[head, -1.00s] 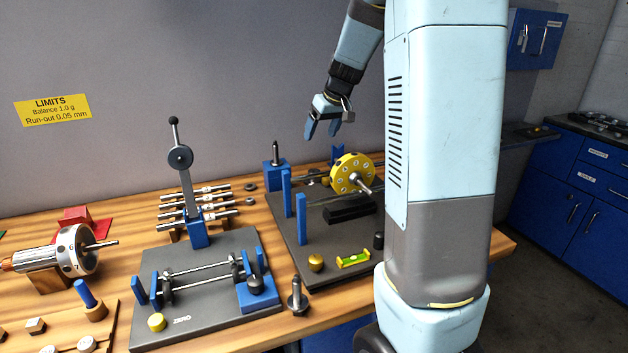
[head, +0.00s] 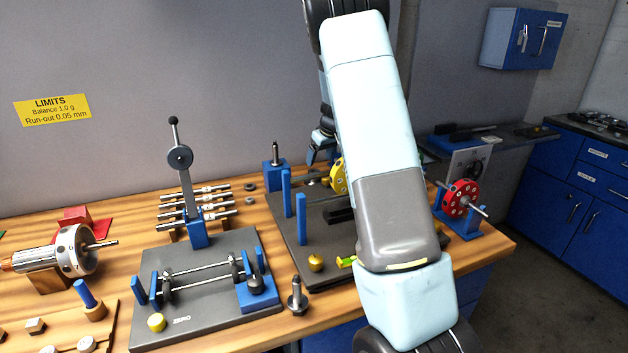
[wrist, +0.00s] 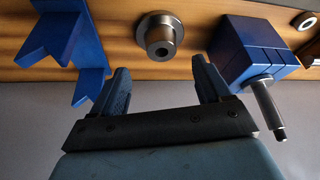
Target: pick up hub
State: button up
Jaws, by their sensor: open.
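The hub, a grey metal flanged piece with a round bore (wrist: 160,37), sits on the wooden bench in the wrist view, in line with the gap between my fingers. My gripper (wrist: 160,75) is open and empty, its two blue fingers apart from the hub. In the head view my gripper (head: 318,158) is low over the back of the bench, partly hidden by my arm.
In the wrist view a blue V-shaped stand (wrist: 62,42) is left of the hub and a blue block (wrist: 250,50) with a metal post is right. The head view shows a yellow disc (head: 338,177), partly covered by my arm, and a red disc (head: 460,198).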

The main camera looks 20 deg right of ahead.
jog(key=shift+x, duration=3.6)
jog(key=shift+w+a+r, duration=0.1)
jog(key=shift+w+a, duration=0.05)
jog(key=c, duration=1.2)
jog(key=shift+c, duration=0.2)
jog(key=shift+r, duration=0.2)
